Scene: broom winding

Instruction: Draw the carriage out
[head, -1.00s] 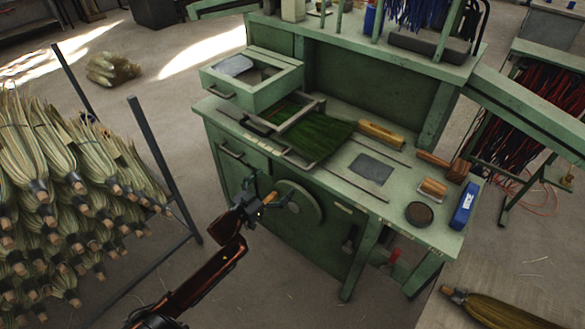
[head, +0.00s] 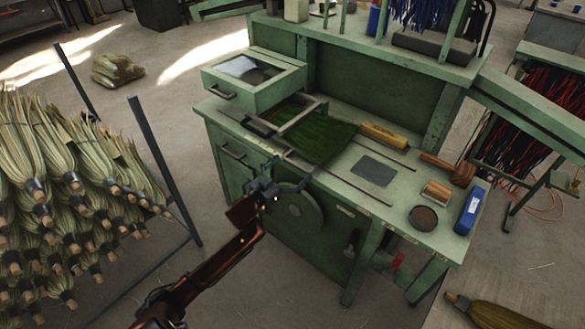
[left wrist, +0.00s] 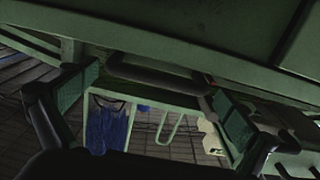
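The carriage is a grey metal frame (head: 302,117) on the green bench top, with dark green bristles (head: 320,138) spread beside and under it. Its front end is at the bench's front edge, partly hidden by my gripper. My left gripper (head: 284,184) is at that edge, in front of the green wheel. In the left wrist view the fingers of this gripper (left wrist: 158,98) stand apart. A dark bar handle (left wrist: 155,72) shows between and beyond them. I cannot tell whether they touch it. My right gripper is not in view.
A round green wheel (head: 296,212) is on the bench front. A yellow-handled tool (head: 384,135), a round tin (head: 423,217) and a blue box (head: 469,208) lie to the right. A broom rack (head: 75,190) stands at left.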

